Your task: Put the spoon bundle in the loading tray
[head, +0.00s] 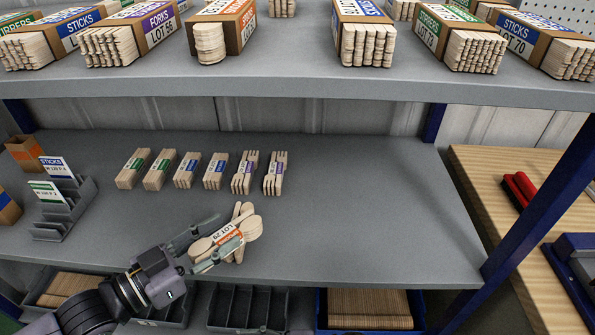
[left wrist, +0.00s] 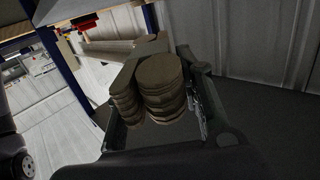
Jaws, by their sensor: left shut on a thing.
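The spoon bundle (head: 249,230) is a stack of wooden spoons with a white and orange label marked LOT. My left gripper (head: 222,235) is shut on it over the front part of the middle shelf. In the left wrist view the rounded spoon ends of the bundle (left wrist: 162,82) sit between the fingers of my left gripper (left wrist: 155,110). Whether the bundle touches the shelf I cannot tell. I cannot tell for certain which thing is the loading tray. My right gripper is not in view.
Several small labelled bundles (head: 188,170) stand in a row on the middle shelf (head: 370,210), clear to their right. A grey card rack (head: 62,208) stands left. Below are a grey divided bin (head: 247,308) and a blue bin (head: 322,312). A wooden bench (head: 505,215) is at right.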

